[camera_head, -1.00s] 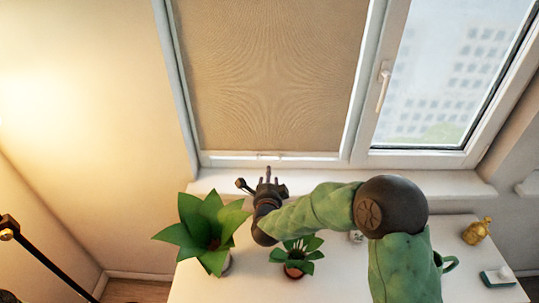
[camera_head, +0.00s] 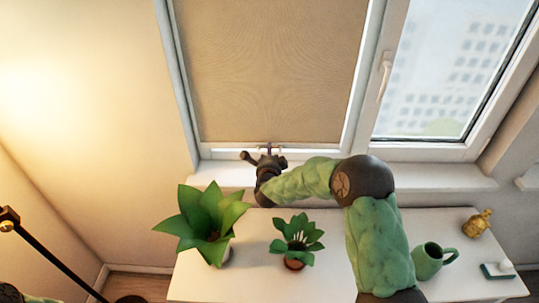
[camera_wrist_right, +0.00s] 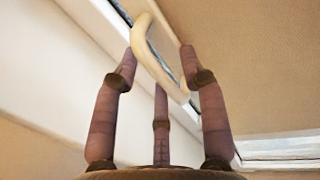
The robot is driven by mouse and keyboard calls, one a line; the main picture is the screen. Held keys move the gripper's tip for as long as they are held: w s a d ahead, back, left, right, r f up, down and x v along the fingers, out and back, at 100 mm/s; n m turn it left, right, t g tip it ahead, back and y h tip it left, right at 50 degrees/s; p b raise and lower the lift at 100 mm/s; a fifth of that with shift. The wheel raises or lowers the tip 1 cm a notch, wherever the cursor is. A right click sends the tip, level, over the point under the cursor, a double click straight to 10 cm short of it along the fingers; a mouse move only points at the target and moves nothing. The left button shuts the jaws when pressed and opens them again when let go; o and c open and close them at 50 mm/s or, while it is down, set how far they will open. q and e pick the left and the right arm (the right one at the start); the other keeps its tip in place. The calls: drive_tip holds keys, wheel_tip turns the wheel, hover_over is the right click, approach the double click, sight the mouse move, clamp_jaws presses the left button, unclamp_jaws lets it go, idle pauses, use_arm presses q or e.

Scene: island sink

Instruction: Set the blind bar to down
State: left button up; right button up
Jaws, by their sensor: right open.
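The tan blind (camera_head: 270,75) covers the left window pane, with its lower edge just above the bottom of the white frame. A cream curved handle (camera_wrist_right: 152,58) at the blind's lower edge shows close up in the right wrist view. My right gripper (camera_head: 268,150) is at this lower edge, in the middle of the pane. Its fingers (camera_wrist_right: 160,65) are open, with the handle between the fingertips; I cannot tell if they touch it. In the head view the gripper mostly hides the handle. My left gripper is not in view.
The white windowsill (camera_head: 420,177) lies below the window. On the white table (camera_head: 340,285) stand a large plant (camera_head: 205,222), a small potted plant (camera_head: 296,236), a green mug (camera_head: 430,262) and a golden ornament (camera_head: 478,224). A dark lamp-like bar (camera_head: 50,255) is at the left.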

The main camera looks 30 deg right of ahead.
drive_tip(key=shift+c, duration=0.3)
clamp_jaws()
wheel_tip(320, 180, down, 9)
drive_tip(key=b, duration=0.8)
drive_tip(key=shift+f, duration=0.2)
drive_tip(key=shift+s, duration=0.1)
drive_tip(key=shift+o, duration=0.3)
unclamp_jaws()
drive_tip(key=shift+f, duration=0.1)
